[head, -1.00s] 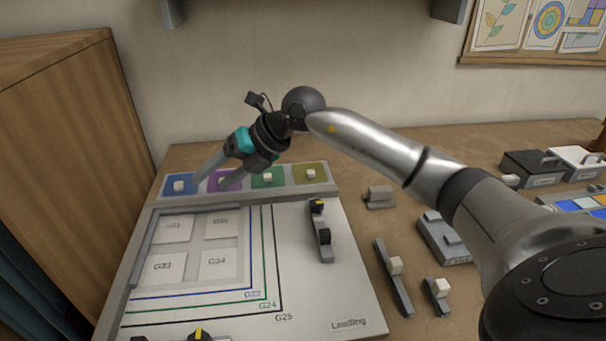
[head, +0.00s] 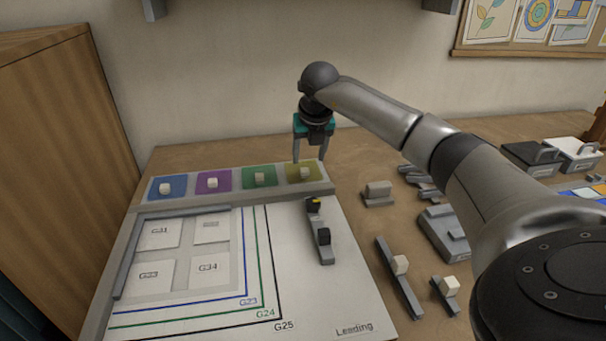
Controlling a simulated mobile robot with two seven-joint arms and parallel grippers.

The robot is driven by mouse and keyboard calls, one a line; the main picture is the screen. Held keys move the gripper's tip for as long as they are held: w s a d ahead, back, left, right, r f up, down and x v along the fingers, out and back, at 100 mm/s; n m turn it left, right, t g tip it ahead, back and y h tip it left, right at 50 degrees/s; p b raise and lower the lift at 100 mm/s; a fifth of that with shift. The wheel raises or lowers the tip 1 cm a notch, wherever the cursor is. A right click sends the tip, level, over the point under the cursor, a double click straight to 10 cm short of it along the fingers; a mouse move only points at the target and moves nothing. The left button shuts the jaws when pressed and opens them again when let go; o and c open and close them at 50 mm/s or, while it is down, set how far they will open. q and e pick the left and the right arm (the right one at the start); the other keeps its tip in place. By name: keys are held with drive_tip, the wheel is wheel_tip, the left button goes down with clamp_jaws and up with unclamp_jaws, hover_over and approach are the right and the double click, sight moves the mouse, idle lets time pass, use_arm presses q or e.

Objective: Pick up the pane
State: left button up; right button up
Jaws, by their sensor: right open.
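Several coloured panes, each with a pale knob, lie in a row in a grey rack along the back of the white board: a blue pane (head: 157,192), a purple pane (head: 202,187), a green pane (head: 244,181) and a yellow pane (head: 317,177). The task does not say which pane is meant. My right gripper (head: 309,159) points down with its fingers apart. It is empty, at the yellow pane's knob or just above and behind it; the exact gap is unclear. My left gripper is not in view.
The white board (head: 330,290) carries labelled squares and nested coloured outlines. Grey fixtures (head: 445,235) stand on the wooden table to the right. A wooden cabinet (head: 60,160) closes off the left.

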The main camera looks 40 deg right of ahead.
sight(305, 170)
drive_tip(key=shift+b+x, duration=0.55)
drive_tip(key=shift+x, duration=2.6)
drive_tip(key=shift+w+r, duration=0.1)
drive_tip(key=shift+w, duration=0.1)
clamp_jaws()
